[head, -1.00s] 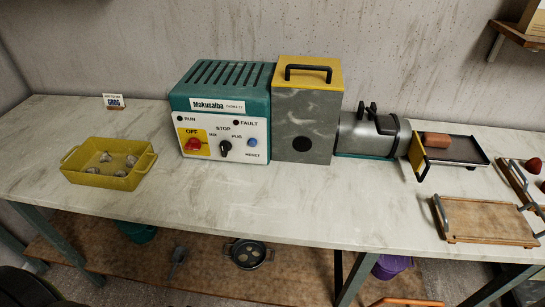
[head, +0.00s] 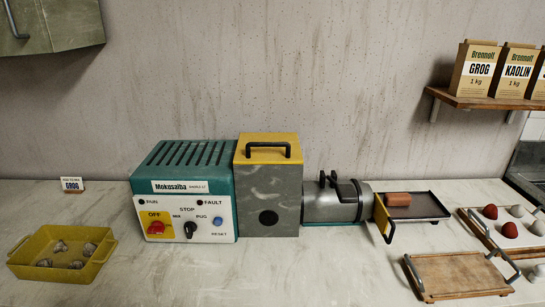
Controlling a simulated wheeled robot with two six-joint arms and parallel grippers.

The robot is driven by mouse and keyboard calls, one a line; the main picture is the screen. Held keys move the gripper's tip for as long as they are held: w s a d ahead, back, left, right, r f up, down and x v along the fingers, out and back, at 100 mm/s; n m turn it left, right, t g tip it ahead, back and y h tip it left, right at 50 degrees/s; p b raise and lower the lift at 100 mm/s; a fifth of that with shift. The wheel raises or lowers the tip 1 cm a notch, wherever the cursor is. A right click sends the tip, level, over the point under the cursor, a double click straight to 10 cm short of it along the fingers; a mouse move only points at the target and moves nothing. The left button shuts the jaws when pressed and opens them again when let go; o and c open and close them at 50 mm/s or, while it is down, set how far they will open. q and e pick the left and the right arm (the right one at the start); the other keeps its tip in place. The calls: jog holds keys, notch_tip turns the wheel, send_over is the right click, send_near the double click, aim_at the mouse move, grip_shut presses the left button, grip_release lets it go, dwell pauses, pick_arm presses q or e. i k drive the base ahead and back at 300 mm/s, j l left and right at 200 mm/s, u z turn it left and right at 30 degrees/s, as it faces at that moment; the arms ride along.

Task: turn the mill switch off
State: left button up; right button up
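The mill (head: 268,190) stands on the bench against the wall. Its teal control box (head: 185,165) has a white front panel. On that panel a red switch (head: 156,228) sits on a yellow plate marked OFF. Beside it is a black selector knob (head: 190,230) marked MIX, STOP and PUG, and a blue RESET button (head: 218,222). The RUN and FAULT lamps look dark. The exact position of the red switch is too small to tell. Neither of my grippers is in the head view.
A yellow tray (head: 18,263) with several grey lumps stands left of the mill. A metal barrel (head: 335,208) and a dark tray (head: 432,206) with a reddish clay block (head: 398,199) extend to its right. A wooden board (head: 455,276) lies front right. The bench before the mill is clear.

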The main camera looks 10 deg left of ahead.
aim_at(157, 227)
jog(key=u, duration=1.25)
